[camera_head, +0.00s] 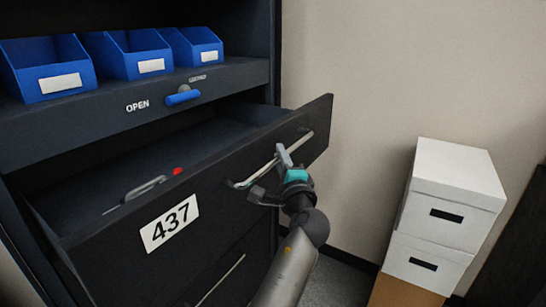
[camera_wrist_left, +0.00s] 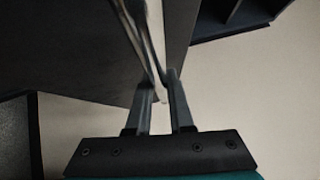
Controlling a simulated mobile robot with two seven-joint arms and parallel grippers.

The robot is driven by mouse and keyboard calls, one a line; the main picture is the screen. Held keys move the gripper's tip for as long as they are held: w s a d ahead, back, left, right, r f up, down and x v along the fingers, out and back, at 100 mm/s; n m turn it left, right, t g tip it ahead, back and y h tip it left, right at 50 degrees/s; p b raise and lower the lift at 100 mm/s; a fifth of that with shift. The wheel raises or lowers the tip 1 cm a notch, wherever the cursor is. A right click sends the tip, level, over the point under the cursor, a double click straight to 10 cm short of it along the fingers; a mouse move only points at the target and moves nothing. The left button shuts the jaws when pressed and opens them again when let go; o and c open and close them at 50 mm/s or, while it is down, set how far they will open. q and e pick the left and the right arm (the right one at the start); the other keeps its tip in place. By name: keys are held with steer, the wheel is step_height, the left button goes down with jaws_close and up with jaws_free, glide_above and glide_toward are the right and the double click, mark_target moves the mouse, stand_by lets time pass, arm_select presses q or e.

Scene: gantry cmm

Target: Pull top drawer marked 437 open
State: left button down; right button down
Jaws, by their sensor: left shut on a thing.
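The top drawer (camera_head: 110,240) marked 437 is a dark drawer, pulled well out from its cabinet, with its inside showing from above. Its white label (camera_head: 169,223) reads 437. A silver bar handle (camera_head: 240,184) runs across the right part of its front. My left gripper (camera_head: 280,163) is at the middle of this handle and shut on it. In the left wrist view, the bar (camera_wrist_left: 147,45) passes between the two fingers (camera_wrist_left: 160,100). The fingers hide part of the handle. My right gripper is in neither view.
Above the drawer, a shelf holds blue bins (camera_head: 140,54) and has a blue lever (camera_head: 183,95) beside the word OPEN. A small red thing (camera_head: 178,171) shows inside the drawer. White boxes (camera_head: 452,195) stand stacked at right by the wall. Another drawer handle (camera_head: 222,278) is below.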

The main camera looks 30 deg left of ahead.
arm_select(q)
steer(key=shift+d, duration=0.1)
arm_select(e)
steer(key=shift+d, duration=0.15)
arm_select(q)
steer(key=c, duration=0.8)
jaws_free()
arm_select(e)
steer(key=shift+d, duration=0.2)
